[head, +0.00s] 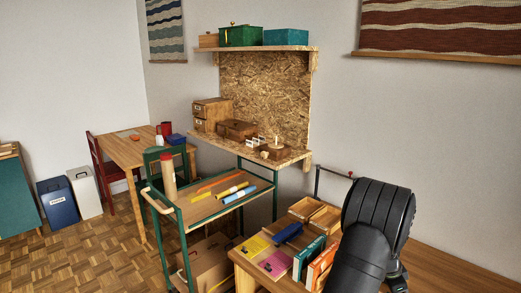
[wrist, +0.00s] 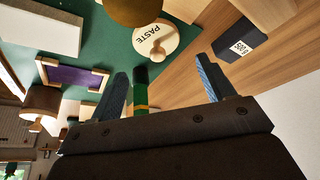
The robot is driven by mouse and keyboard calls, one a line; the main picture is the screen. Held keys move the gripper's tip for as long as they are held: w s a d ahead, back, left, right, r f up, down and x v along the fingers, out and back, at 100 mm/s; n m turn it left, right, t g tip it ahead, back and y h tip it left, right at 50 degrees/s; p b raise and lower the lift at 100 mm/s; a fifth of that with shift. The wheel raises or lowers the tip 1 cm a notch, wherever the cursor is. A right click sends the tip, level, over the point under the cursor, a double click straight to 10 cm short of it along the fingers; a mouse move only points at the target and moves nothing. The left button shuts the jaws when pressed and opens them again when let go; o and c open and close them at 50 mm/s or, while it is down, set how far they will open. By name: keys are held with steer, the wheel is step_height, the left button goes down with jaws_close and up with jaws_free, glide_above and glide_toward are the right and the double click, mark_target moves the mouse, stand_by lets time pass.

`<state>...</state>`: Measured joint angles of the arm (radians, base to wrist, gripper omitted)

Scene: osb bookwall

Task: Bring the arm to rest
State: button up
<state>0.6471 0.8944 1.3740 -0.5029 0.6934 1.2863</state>
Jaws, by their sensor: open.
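My gripper (wrist: 163,67) shows in the wrist view with its two blue-grey fingers spread apart. Nothing is clasped between them. A green stick with a yellow band (wrist: 140,90) appears in the gap, close to the left finger; I cannot tell how far beyond the fingers it is. In the head view my dark arm fills the lower right, in front of the wooden worktop, and the gripper's fingers are hidden.
The wrist view shows a round lid marked PASTE (wrist: 155,40), a black 500 g block (wrist: 239,40), a purple framed piece (wrist: 73,77) and a green mat (wrist: 75,25). The head view shows upright books (head: 308,260), wooden trays (head: 306,207) and a green trolley (head: 172,230).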

step_height(320, 180, down, 3)
steer(key=v, duration=1.2)
steer(key=x, duration=1.3)
steer(key=shift+a, duration=0.15)
step_height(320, 180, up, 11)
steer(key=s+d+r+n+t, duration=0.1)
steer(key=s+d+r+n, duration=0.1)
steer(key=s+d, duration=0.5)
steer(key=s+d+r+n, duration=0.1)
steer(key=s+d, duration=0.2)
steer(key=s, duration=0.8)
steer(key=s+d+r+n+t, duration=0.1)
steer(key=s+d+r+n, duration=0.1)
steer(key=s+d, duration=0.5)
steer(key=shift+m+y, duration=0.3)
steer(key=w+f, duration=0.2)
steer(key=w+a+f, duration=0.1)
steer(key=w+f, duration=0.1)
steer(key=w, duration=0.1)
steer(key=w+f, duration=0.1)
steer(key=w, duration=0.1)
steer(key=shift+w+a+f, duration=0.15)
steer(key=shift+a+f, duration=0.2)
steer(key=shift+f, duration=0.05)
steer(key=shift+o, duration=0.4)
